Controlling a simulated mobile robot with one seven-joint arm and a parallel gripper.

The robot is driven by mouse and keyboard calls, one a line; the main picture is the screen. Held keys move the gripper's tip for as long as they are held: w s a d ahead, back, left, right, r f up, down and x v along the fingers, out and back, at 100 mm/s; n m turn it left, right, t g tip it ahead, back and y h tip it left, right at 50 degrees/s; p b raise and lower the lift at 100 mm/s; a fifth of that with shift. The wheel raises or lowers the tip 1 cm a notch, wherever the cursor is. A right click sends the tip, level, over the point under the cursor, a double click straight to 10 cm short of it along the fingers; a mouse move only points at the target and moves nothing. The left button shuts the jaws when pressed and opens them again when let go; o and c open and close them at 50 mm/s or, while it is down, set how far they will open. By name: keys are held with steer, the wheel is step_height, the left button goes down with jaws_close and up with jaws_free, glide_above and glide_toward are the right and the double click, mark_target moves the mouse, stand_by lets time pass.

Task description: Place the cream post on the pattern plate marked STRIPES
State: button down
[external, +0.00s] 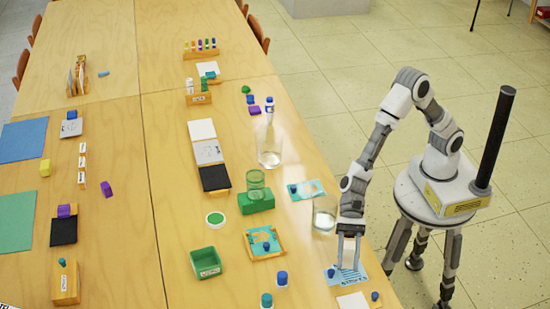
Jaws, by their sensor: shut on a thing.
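The pattern plate marked STRIPES (350,281) lies near the table's right edge, blue and white, with its label along the front and a small blue knob (331,272) at its left. My gripper (347,264) points straight down over the back part of this plate. Its jaws are shut on a pale, narrow thing, which I take to be the cream post; the fingers hide most of it. I cannot tell whether its lower end touches the plate.
A clear glass beaker (324,218) stands close behind and left of my gripper. A white plate (352,301) lies in front.

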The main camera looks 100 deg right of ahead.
mark_target(347, 264)
steer(key=shift+f+b, duration=0.6)
steer(key=shift+f, duration=1.2)
steer(key=shift+f, duration=0.15)
steer(key=shift+c, duration=2.4)
jaws_free()
steer(key=shift+d+r, duration=0.3)
steer(key=shift+r, duration=0.05)
steer(key=p+v, duration=0.2)
steer(key=v, duration=0.9)
steer(key=shift+s+d+p, duration=0.2)
steer(key=shift+p, duration=0.15)
